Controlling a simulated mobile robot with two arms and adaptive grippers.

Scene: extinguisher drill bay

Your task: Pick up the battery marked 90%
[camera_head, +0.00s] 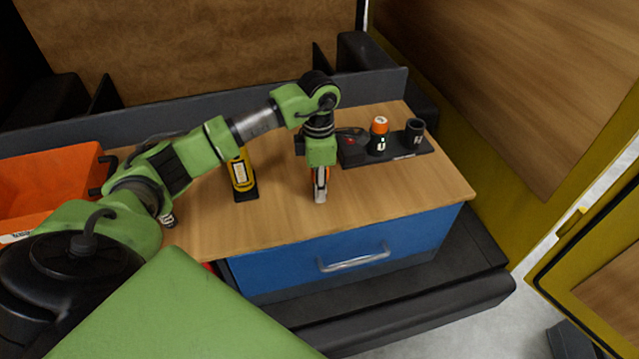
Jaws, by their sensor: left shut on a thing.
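My left gripper (320,195) points down over the wooden worktop (280,215), near its front edge. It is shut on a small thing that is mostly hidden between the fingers. A little orange shows there, and no label can be read, so I cannot tell whether it is the battery marked 90%. An orange-topped black item (379,127) stands upright in a black holder (408,155) behind and right of the gripper. A dark round piece (414,132) stands at the holder's right end. My right gripper is not in view.
A yellow device (242,176) on a black base stands left of the gripper. An orange bin (45,185) is at the far left. A blue drawer (400,240) with a metal handle is below the worktop. The worktop's right front part is clear.

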